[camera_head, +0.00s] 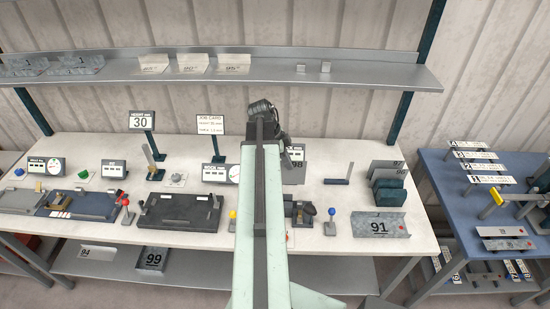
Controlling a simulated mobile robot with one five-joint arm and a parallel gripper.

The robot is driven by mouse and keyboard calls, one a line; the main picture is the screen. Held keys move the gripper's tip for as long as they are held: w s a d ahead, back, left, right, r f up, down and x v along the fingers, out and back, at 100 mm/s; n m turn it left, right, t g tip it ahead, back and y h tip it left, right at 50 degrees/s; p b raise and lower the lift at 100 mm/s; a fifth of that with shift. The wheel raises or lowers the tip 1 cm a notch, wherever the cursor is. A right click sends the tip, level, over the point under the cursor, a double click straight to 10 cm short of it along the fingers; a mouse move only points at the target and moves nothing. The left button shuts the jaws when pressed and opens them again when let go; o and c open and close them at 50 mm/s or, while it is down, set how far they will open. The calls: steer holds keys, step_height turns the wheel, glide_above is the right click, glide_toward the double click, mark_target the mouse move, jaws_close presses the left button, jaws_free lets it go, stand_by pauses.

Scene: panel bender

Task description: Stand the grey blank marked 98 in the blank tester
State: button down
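My arm reaches up the middle of the picture. My gripper (264,108) is at its far end above the back of the bench, small and dark, and I cannot tell whether it is open or shut. A dark green rack (389,193) at the bench's right holds upright grey blanks (385,167); one reads 97, the other's number is hard to read. The blank tester cannot be singled out for sure; my arm covers part of the bench middle.
A bent grey blank marked 91 (380,226) lies at the bench's front right. A dark fixture (180,211), dials and levers stand left of my arm. A steel shelf (350,66) spans the back. A blue table (436,170) stands right.

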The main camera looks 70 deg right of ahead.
step_height(320, 180, down, 14)
steer(key=b, duration=1.4)
steer(key=shift+s+f+b, duration=0.2)
steer(key=shift+f+b, duration=1.3)
steer(key=c, duration=1.6)
jaws_free()
steer(key=shift+r, duration=0.2)
steer(key=p+v, duration=0.7)
steer(key=shift+w+r, duration=0.15)
steer(key=shift+r, duration=0.2)
steer(key=shift+f, duration=0.15)
